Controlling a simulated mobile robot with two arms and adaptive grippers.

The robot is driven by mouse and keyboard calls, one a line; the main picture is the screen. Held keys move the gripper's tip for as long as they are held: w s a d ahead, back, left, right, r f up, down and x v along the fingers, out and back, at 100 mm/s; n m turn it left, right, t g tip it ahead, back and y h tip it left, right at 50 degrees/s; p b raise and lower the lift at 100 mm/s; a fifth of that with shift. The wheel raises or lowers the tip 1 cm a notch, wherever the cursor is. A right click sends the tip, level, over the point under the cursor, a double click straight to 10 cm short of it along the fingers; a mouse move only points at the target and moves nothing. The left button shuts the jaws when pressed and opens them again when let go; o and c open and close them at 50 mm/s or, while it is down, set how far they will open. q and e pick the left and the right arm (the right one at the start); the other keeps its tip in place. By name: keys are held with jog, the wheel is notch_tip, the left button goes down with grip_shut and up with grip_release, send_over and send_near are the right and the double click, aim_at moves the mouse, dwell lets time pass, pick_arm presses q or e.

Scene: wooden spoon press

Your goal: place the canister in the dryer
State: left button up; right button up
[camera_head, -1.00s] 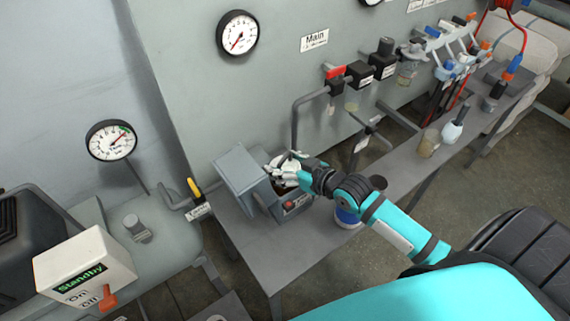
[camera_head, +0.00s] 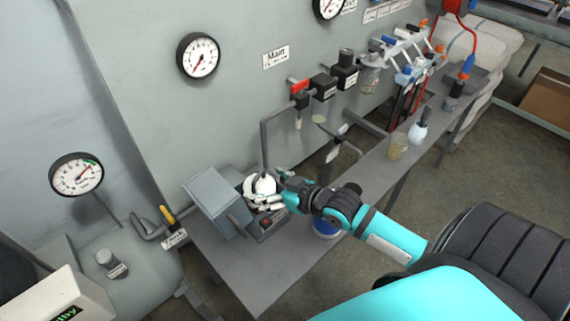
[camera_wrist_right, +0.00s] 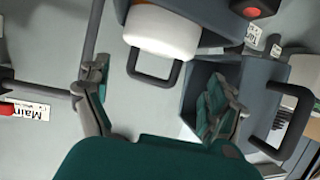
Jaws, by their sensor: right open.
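The white canister (camera_head: 260,186) sits in the opening of the grey dryer (camera_head: 268,232) on the bench. The dryer's hinged lid (camera_head: 214,198) stands open to the left. My right gripper (camera_head: 279,187) is at the canister's right side. In the right wrist view, the gripper's fingers (camera_wrist_right: 158,100) are spread with nothing between the tips. The canister (camera_wrist_right: 165,32) shows ahead of them in that view, with a dark loop handle (camera_wrist_right: 153,78) next to it. The open lid (camera_wrist_right: 255,75) is behind the right finger. My left gripper is out of view.
A vertical grey pipe (camera_head: 264,150) stands close behind the dryer. A blue-and-white container (camera_head: 324,228) is under my right forearm. Valves (camera_head: 323,88) line the panel above. A beaker (camera_head: 398,147) and white bottle (camera_head: 418,132) stand further right. The bench front (camera_head: 255,282) is clear.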

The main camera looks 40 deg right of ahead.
jog(key=v, duration=0.8)
jog(key=shift+s, duration=0.2)
dwell(0.9)
